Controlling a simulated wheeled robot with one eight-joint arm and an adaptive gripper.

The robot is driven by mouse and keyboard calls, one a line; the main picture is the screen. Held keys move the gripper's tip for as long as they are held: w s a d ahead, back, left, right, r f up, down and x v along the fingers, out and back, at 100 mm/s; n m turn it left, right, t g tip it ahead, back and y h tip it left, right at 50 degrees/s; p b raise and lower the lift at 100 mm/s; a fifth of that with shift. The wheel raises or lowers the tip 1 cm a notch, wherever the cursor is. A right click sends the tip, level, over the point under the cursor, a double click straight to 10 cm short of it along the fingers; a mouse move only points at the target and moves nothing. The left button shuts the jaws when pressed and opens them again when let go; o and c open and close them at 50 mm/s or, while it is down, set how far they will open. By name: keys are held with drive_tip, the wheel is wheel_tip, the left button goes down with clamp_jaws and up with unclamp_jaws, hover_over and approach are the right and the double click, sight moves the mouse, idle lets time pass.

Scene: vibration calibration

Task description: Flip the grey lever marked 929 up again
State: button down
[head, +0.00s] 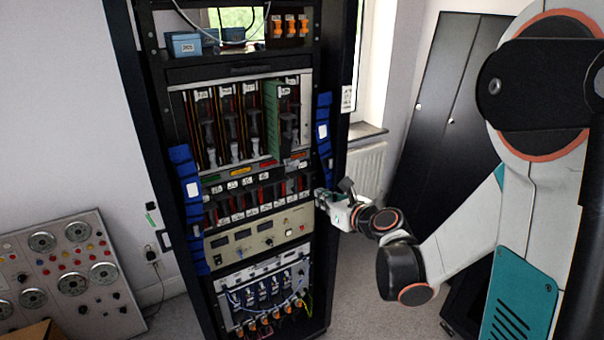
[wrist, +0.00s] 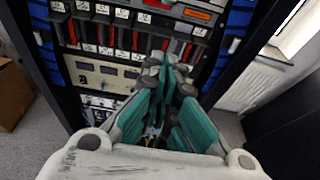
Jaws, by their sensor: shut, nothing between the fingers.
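A row of black modules with red strips and small white labels (head: 252,211) crosses the middle of the rack. It also shows in the wrist view, with white labels (wrist: 121,53) under and above the red strips. The print is too small to read, so I cannot tell which lever is marked 929. My gripper (head: 322,198) is at the right edge of this row in the head view. In the wrist view my gripper (wrist: 168,66) is shut and empty, its teal fingers in front of the row's right part and hiding what lies behind. I cannot tell whether it touches anything.
The black rack (head: 160,170) has blue strips (head: 187,185) on both sides. A beige metered panel (head: 262,236) and a cabled panel (head: 265,290) lie below the row. A radiator (head: 364,170) and dark cabinets (head: 455,105) stand to the right, a dial console (head: 65,275) at left.

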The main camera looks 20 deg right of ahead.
sight(292, 164)
drive_tip(key=w+a, duration=0.3)
drive_tip(key=w, duration=0.8)
drive_tip(key=shift+r+b, duration=0.35)
drive_tip(key=shift+b, duration=0.05)
drive_tip(key=shift+w, duration=0.1)
